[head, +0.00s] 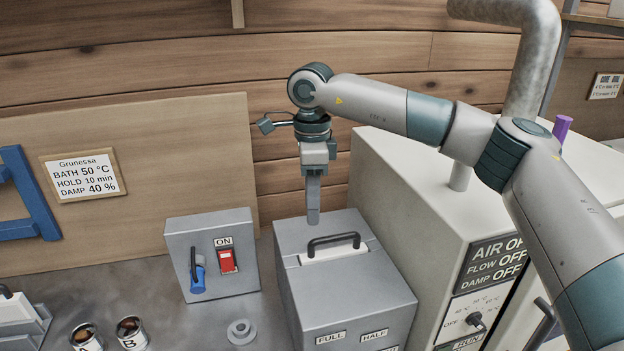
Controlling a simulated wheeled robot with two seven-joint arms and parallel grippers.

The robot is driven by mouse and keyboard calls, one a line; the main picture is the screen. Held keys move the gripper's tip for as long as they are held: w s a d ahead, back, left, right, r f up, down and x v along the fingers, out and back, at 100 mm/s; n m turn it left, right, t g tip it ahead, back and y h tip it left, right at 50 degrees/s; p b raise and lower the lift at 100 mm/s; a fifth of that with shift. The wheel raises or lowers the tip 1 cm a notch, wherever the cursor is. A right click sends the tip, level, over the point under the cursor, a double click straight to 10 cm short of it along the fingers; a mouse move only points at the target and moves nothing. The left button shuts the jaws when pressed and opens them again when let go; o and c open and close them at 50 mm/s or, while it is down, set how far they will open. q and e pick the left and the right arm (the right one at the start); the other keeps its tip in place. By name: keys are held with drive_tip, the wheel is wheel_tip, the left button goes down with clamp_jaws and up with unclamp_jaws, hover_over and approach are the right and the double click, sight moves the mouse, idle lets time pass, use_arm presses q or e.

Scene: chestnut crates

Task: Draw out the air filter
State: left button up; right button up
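A pale slab with a dark arched handle (334,240) is set in the top of a grey metal box (300,283); it looks like the air filter, though no label on it says so. Only its top edge shows; the rest is hidden inside the box. My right gripper (313,218) points straight down just behind and left of the handle, seemingly apart from it. Its fingers line up as one bar from here, so I cannot see a gap between them. Nothing shows hanging from it. My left gripper is out of view.
A large white cabinet (405,215) stands close on the right, with an AIR/FLOW/DAMP display (492,262). A grey switch box (212,275) with a red switch stands left. Two labelled cups (132,332) and a grey ring (241,332) sit in front. A wooden wall is behind.

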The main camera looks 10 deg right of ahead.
sight(312, 241)
wheel_tip(312, 241, down, 9)
drive_tip(key=p, duration=0.3)
drive_tip(key=shift+f+p, duration=0.3)
drive_tip(key=shift+f, duration=0.5)
clamp_jaws()
drive_tip(key=c, duration=0.6)
unclamp_jaws()
clamp_jaws()
drive_tip(key=shift+r, duration=0.7)
